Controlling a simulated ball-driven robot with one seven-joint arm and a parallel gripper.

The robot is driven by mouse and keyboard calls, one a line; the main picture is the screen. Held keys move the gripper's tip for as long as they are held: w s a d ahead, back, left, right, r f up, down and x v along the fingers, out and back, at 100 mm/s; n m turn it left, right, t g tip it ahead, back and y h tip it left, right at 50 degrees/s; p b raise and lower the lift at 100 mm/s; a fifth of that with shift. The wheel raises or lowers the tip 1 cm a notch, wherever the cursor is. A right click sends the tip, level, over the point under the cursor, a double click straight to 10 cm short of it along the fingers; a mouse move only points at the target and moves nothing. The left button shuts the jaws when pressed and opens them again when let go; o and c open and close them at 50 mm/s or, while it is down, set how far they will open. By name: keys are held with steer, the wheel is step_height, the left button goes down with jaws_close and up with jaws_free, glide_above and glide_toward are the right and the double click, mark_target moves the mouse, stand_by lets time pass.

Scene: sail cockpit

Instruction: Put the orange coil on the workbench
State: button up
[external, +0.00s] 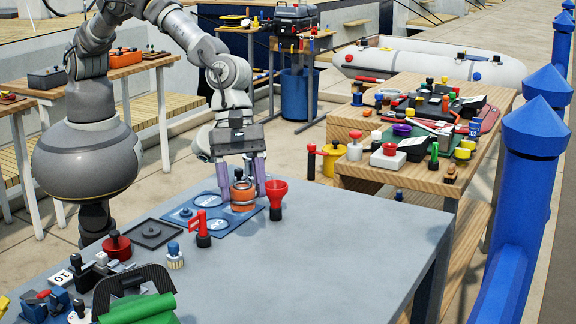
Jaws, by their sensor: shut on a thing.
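The orange coil (243,198) is a short round piece with a darker knob on top, in the external view over the right part of a blue mat (224,227). My gripper (241,182) points down with a finger on each side of the coil and is shut on it. I cannot tell whether the coil touches the mat or is just above it. The mat lies on a grey-topped table (340,245). A wooden bench (400,178) stands behind at the right. I cannot tell which of the two is the workbench.
A red funnel-topped piece (276,195) stands close right of my gripper. A red-and-black piece (203,225) stands in front. A dark square tray (146,233) and a green roll (140,308) are at the left. The grey table's right half is clear. The wooden bench is crowded.

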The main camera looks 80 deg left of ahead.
steer(key=shift+m, duration=0.4)
steer(key=s+f+b, duration=0.1)
steer(key=f, duration=0.2)
steer(key=d+f+b, duration=0.1)
steer(key=f, duration=0.2)
steer(key=s+f+b, duration=0.1)
steer(key=f, duration=0.3)
steer(key=shift+s+d, duration=0.2)
steer(key=shift+s, duration=0.1)
steer(key=shift+r, duration=0.1)
steer(key=o, duration=1.1)
steer(key=p+v, duration=0.1)
steer(key=v, duration=0.5)
steer(key=p+v, duration=0.2)
steer(key=v, duration=0.4)
steer(key=shift+w+a, duration=0.1)
steer(key=shift+w, duration=0.05)
